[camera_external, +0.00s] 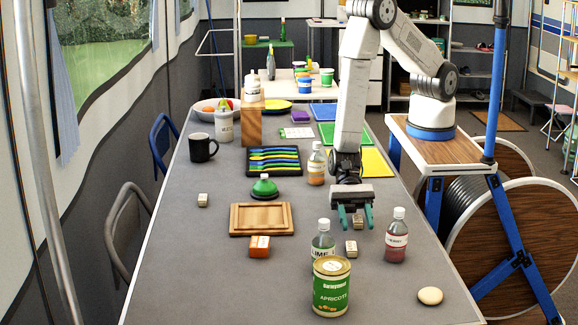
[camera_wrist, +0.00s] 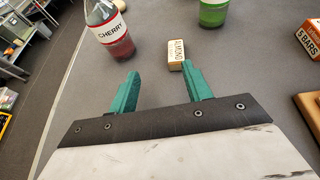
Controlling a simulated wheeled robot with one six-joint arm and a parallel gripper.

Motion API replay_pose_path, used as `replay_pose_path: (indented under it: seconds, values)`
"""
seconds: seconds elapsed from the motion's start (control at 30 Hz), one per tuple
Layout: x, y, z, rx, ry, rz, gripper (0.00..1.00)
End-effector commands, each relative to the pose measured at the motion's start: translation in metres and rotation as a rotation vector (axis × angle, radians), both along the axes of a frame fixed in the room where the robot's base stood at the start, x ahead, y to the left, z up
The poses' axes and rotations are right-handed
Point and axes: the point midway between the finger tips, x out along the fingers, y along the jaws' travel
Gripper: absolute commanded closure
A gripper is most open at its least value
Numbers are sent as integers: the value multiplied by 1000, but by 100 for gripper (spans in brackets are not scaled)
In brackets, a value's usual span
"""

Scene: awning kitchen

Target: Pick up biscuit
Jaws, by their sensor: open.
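A round, flat, cream-coloured piece that looks like a biscuit (camera_external: 430,296) lies on the grey table at the front right. It does not show in the wrist view. My gripper (camera_external: 355,222) hangs above the table, farther back and left of that piece. Its two green fingers are apart, and nothing is held between them in the wrist view (camera_wrist: 159,72). A small tan block marked ALMOND (camera_wrist: 183,50) lies just beyond the right fingertip; it appears to be the small block (camera_external: 351,248) in front of my gripper.
A cherry bottle (camera_external: 396,236), a lime bottle (camera_external: 323,240) and a green apricot can (camera_external: 331,288) stand nearby. An orange box (camera_external: 259,246) and a wooden board (camera_external: 262,219) lie left. Bare table lies around the biscuit-like piece, near the right edge.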

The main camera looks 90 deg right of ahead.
Motion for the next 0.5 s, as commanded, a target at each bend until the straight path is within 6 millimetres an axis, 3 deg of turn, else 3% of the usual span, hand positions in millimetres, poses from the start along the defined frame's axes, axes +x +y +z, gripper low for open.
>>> replay_pose_path:
  seconds: [0.13,0.5]
  values:
    - [23,4,4,10,7,-104,51]
    - [25,38,-10,8,15,-121,51]
